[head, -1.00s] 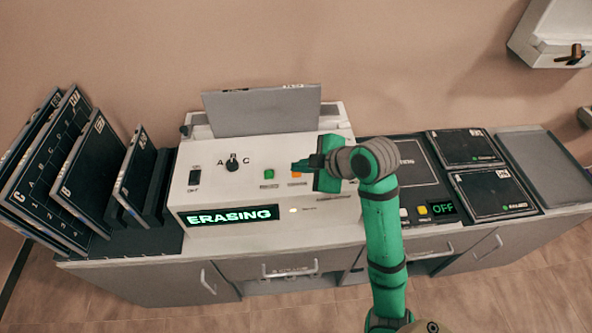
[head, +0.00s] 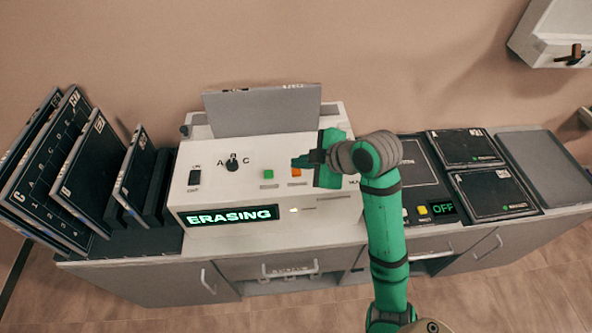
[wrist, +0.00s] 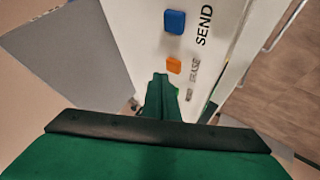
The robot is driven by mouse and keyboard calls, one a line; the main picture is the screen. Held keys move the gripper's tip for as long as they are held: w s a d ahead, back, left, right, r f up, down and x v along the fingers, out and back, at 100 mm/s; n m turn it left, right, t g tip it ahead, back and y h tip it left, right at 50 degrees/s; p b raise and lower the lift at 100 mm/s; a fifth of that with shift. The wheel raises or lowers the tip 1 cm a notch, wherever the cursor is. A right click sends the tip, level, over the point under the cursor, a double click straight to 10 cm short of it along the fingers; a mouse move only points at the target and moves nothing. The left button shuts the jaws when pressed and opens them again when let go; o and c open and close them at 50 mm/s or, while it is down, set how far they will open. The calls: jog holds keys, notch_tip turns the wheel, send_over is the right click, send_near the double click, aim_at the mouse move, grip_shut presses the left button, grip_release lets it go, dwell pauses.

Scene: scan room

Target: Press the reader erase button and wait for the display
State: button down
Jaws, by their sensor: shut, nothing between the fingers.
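The reader (head: 325,220) is a white box with a sloped panel. Its front display (head: 230,215) reads "ERASING" in lit green letters. The orange erase button (head: 296,172) is on the panel, right of a green button (head: 268,175). In the wrist view the orange button (wrist: 174,65) has a faint "ERASE" label beside it, near a blue button (wrist: 174,22) marked "SEND". My gripper (head: 296,162) is shut and empty. Its tips (wrist: 160,77) are beside the orange button and look apart from it. The blue button is hidden behind my gripper in the head view.
A knob (head: 232,165) marked A, B, C and a dark switch (head: 194,179) are left on the panel. Dark plates (head: 80,170) stand in a rack at left. Right of the reader are flat dark panels (head: 495,190) and a small display (head: 443,208) reading "OFF".

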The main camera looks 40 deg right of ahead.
aim_at(300, 173)
jog(key=shift+r, duration=2.5)
